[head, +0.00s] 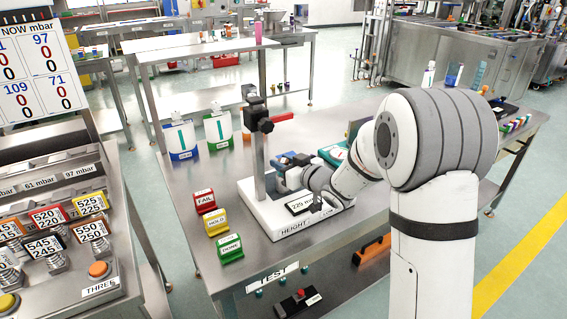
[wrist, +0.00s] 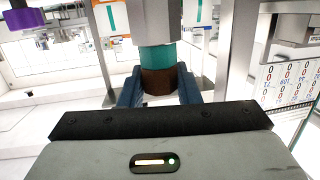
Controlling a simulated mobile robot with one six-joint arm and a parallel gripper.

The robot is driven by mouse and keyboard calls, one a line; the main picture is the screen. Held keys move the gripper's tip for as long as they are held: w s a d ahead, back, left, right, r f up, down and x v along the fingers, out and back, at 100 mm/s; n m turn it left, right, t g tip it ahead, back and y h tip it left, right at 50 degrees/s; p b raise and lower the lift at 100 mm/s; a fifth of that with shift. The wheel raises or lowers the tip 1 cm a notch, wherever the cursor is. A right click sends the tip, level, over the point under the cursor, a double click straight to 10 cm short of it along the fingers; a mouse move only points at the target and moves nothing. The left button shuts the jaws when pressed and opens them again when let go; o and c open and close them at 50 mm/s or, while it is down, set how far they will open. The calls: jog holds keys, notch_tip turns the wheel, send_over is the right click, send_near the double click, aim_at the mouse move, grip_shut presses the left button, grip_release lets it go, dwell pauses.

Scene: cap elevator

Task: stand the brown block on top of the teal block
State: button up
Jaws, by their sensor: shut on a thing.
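The brown block (wrist: 158,82) sits between the two dark blue fingers of my gripper (wrist: 158,94) in the wrist view, and the gripper is shut on it. The teal block (wrist: 158,55) shows directly above the brown block in that picture, and the two seem to meet. I cannot tell whether they truly touch. A grey cylindrical part fills the picture above the teal block. In the head view my gripper (head: 283,166) is low beside the post of the height stand. The blocks are too small and hidden there to tell apart.
Two white labelled containers (head: 217,130) stand behind.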

jog(key=o, duration=1.1)
jog(key=v, duration=0.8)
jog(key=shift+w, duration=0.1)
